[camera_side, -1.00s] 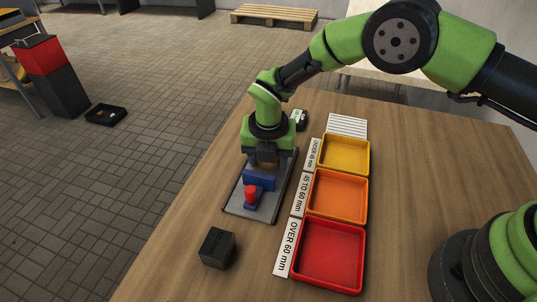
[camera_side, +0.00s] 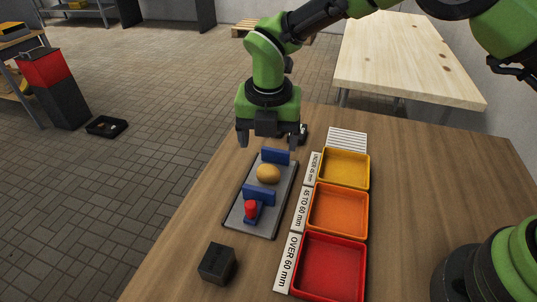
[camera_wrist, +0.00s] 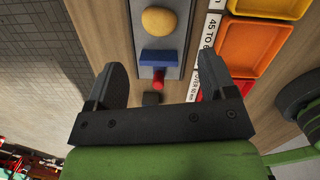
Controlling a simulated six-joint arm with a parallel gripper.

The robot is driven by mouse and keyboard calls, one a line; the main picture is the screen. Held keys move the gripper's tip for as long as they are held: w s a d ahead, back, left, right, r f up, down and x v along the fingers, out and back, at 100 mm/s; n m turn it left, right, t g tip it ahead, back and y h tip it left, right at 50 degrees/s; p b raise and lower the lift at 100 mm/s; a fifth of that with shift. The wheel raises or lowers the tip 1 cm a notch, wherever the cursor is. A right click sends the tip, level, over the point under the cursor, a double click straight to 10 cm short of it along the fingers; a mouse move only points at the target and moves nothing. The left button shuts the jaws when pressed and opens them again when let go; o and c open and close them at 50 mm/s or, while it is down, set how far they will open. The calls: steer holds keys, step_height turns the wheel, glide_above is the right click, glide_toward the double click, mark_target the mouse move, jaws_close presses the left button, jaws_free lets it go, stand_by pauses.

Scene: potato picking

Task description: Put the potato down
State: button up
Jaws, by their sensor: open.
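The tan potato (camera_side: 268,174) lies on the grey measuring plate (camera_side: 240,218), between two blue blocks (camera_side: 259,195). A red knob (camera_side: 251,209) sits at the plate's near end. My gripper (camera_side: 268,142) is open and empty, above and behind the potato, its fingers spread wide and apart from it. In the wrist view the potato (camera_wrist: 160,21) shows at the top, beyond my open fingers.
Yellow (camera_side: 344,168), orange (camera_side: 338,209) and red (camera_side: 328,267) trays stand in a row right of the plate, with size labels beside them. A black cube (camera_side: 217,263) is at the front left. Bare wooden table lies right of the trays.

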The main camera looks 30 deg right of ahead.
steer(key=s+d+r+m+t+y, duration=0.1)
steer(key=s+d+r+m, duration=0.25)
steer(key=r+m, duration=0.45)
steer(key=s+d+r+m+t+y, duration=0.1)
steer(key=s+d+r+m, duration=0.2)
steer(key=d+r+m, duration=0.45)
steer(key=s+d+r+m+t, duration=0.2)
steer(key=s+m, duration=0.6)
steer(key=m, duration=0.1)
steer(key=s+d+r+m+t, duration=0.2)
steer(key=s+m, duration=0.7)
steer(key=shift+d+r+y, duration=0.2)
steer(key=shift+r+y, duration=0.1)
